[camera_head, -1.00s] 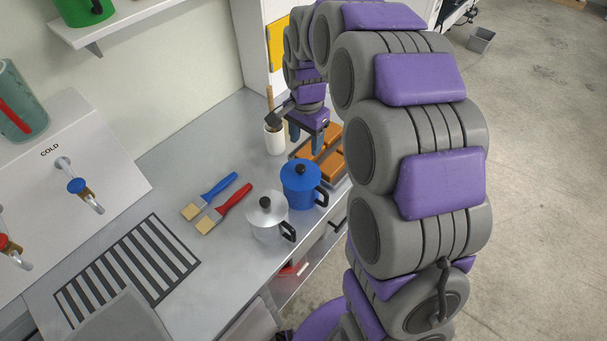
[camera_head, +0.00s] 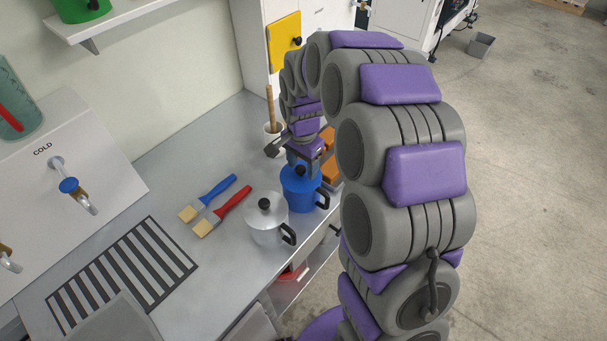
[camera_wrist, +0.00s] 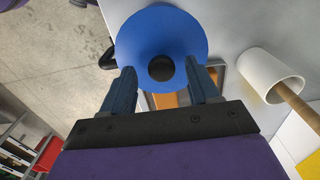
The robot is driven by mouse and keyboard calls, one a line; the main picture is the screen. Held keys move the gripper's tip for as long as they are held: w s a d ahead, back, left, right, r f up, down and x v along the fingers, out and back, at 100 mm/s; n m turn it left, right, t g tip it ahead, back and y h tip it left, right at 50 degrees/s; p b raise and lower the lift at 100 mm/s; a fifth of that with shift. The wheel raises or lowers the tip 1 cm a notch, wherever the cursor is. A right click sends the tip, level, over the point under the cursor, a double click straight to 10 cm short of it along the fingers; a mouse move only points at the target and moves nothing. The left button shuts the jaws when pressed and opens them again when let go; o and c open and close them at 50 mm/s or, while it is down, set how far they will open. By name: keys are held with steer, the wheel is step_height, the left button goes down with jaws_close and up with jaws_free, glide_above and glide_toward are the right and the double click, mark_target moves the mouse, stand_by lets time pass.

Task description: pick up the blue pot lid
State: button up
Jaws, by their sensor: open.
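The blue pot lid (camera_head: 290,173) sits on the blue pot (camera_head: 300,196) near the counter's front edge. In the wrist view the lid (camera_wrist: 150,38) is a blue disc with a round black knob (camera_wrist: 161,68) in its middle. My gripper (camera_wrist: 163,80) is open, with one finger on each side of the knob in that view. In the head view my gripper (camera_head: 303,160) is just above the lid and hides part of it. I cannot tell whether the fingers touch the lid.
A silver pot (camera_head: 266,222) with a lid stands close beside the blue pot. A white cup (camera_head: 272,132) with a wooden handle in it stands behind. An orange-filled tray (camera_wrist: 172,100) is next to the pot. Two brushes (camera_head: 222,211) lie on the counter to the left.

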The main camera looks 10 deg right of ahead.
steer(key=shift+a, duration=0.4)
steer(key=shift+c, duration=0.2)
steer(key=shift+a, duration=0.4)
steer(key=c, duration=0.3)
steer(key=shift+d, duration=0.7)
steer(key=c, duration=0.5)
steer(key=shift+d, duration=0.2)
steer(key=shift+c, duration=1.2)
steer(key=shift+a+r, duration=0.15)
steer(key=shift+a, duration=0.5)
jaws_close()
steer(key=shift+w+d+r, duration=0.1)
steer(key=shift+r, duration=0.45)
steer(key=r, duration=0.1)
steer(key=d+r+p, duration=0.1)
steer(key=shift+r, duration=0.35)
steer(key=s+d+r+p, duration=0.1)
steer(key=s+d+p, duration=0.2)
steer(key=s+d, duration=0.8)
steer(key=r+n+p, duration=0.2)
steer(key=n+p, duration=0.3)
steer(key=n, duration=1.3)
glide_above(303, 168)
steer(key=shift+f, duration=0.3)
